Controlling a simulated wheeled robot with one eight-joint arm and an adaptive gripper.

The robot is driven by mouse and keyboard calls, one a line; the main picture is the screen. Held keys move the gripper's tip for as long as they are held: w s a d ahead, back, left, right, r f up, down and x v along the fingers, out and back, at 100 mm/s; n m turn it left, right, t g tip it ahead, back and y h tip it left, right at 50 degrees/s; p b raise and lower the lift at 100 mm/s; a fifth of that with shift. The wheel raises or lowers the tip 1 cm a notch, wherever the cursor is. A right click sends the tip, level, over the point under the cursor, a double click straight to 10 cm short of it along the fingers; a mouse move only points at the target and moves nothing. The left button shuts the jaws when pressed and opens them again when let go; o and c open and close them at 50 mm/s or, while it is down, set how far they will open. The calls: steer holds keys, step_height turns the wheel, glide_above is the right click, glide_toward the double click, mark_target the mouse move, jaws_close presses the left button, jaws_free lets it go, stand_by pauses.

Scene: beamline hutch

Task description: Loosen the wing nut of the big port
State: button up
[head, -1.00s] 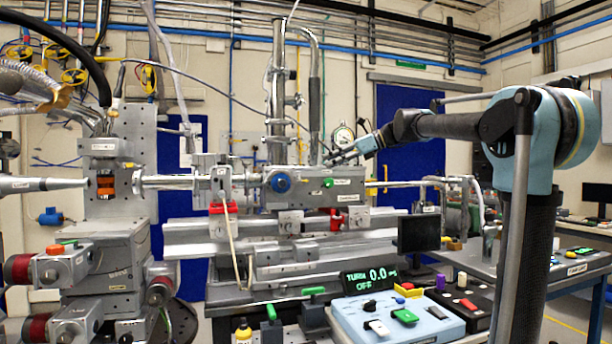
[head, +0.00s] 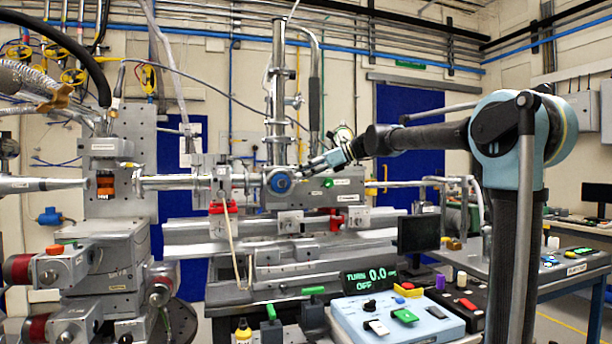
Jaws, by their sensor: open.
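A round blue fitting (head: 279,182) sits on the front of the grey metal chamber (head: 348,190) on the beamline. It looks like the big port, but the wing nut is too small to make out. A smaller green fitting (head: 327,183) sits to its right. My gripper (head: 302,172) is open and reaches in from the right, pointing left and slightly down. Its fingertips are just right of the blue fitting in the picture. I cannot tell whether they touch it or are apart in depth.
A vertical steel pipe (head: 278,100) rises above the chamber. Red clamps (head: 223,206) stand below the beam tube at the left. A blue control box (head: 395,318) and a display (head: 368,279) reading "TURN 0.0 OFF" are in front. A dark monitor (head: 418,233) stands right.

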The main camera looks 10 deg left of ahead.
steer(key=shift+c, duration=0.3)
steer(key=c, duration=1)
steer(key=shift+w+n+g, duration=0.2)
steer(key=shift+n+g, duration=0.3)
steer(key=shift+g, duration=0.1)
steer(key=shift+w+a+n+g+h, duration=0.1)
steer(key=shift+n+g+h, duration=0.1)
steer(key=shift+n+g, duration=0.55)
steer(key=shift+w+n+g+h, duration=0.15)
steer(key=shift+n+g+h, duration=0.05)
steer(key=shift+n+g, duration=0.55)
steer(key=shift+w+a+n+g+h, duration=0.1)
steer(key=shift+n+g+h, duration=0.1)
steer(key=shift+n+g, duration=0.55)
steer(key=o, duration=1.1)
steer(key=shift+c, duration=0.2)
